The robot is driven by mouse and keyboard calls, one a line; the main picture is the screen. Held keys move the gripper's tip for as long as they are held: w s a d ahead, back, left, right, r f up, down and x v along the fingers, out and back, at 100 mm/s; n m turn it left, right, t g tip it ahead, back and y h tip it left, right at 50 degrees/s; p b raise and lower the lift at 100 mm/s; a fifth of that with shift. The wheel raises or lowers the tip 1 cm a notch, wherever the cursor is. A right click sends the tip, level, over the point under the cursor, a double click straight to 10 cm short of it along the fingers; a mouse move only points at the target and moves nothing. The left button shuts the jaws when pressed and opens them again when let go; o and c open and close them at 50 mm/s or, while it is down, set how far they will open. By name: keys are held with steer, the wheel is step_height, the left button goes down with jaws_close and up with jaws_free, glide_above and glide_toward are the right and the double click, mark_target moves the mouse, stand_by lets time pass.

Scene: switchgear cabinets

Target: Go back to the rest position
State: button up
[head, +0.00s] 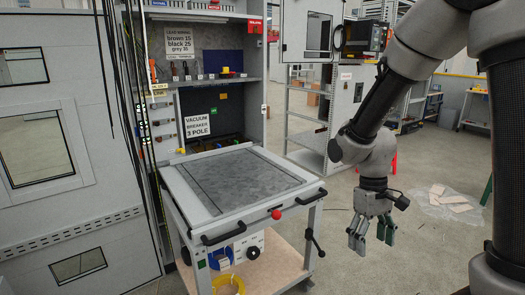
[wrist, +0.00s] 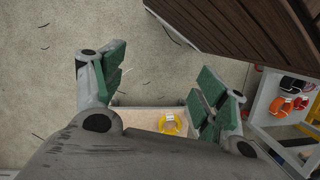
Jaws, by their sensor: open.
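My gripper (head: 371,238) hangs from my arm on the right side of the head view, fingers pointing down. Its jaws are apart and nothing is between them. In the wrist view my gripper (wrist: 160,88) shows two fingers with green pads, spread wide over the grey floor. It is to the right of the trolley (head: 240,220), apart from it.
The trolley has a grey top and a red knob (head: 276,214) at its front. A yellow ring (head: 228,285) lies on its lower shelf. An open switchgear cabinet (head: 210,70) stands behind it. Flat pieces (head: 448,198) lie on the floor at right.

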steer(key=s+d+r+m+t, duration=0.2)
steer(key=s+d+r+t, duration=0.1)
steer(key=r, duration=0.6)
steer(key=s+d+r+m+t, duration=0.2)
steer(key=s+d+r+t, duration=0.1)
steer(key=s+d+r, duration=0.3)
step_height(320, 180, up, 4)
steer(key=shift+s+r+t+y, duration=0.15)
steer(key=shift+s+t+y, duration=0.25)
steer(key=shift+s, duration=0.55)
